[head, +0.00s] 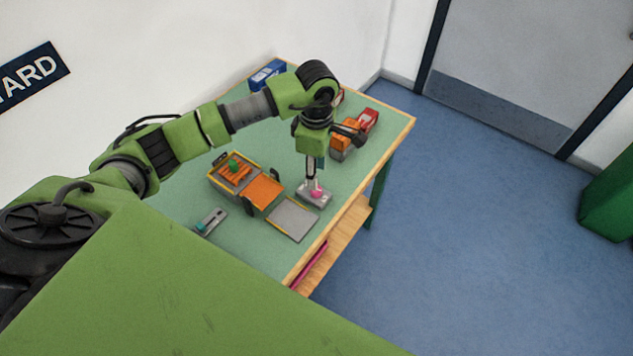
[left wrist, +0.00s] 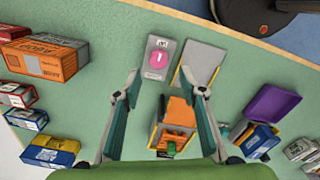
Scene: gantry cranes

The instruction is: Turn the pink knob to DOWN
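The pink knob (head: 317,194) sits on a small grey control box (head: 303,200) near the front edge of the green tabletop. In the left wrist view the knob (left wrist: 159,59) is round, with a pale mark on it, on the grey box (left wrist: 154,74). A small white label shows beside the knob; its text is too small to read. My left gripper (head: 314,178) points down over the box. In the left wrist view its two fingers (left wrist: 162,84) are spread apart with nothing between the tips, and the knob shows just beyond them. My right gripper is not in view.
A grey plate (head: 293,219) lies next to the control box. An orange tray with items (head: 264,192) stands behind it, and a grey device (head: 210,221) lies to the left. Boxes (head: 368,119) stand at the right. A purple container (left wrist: 275,104) shows in the left wrist view.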

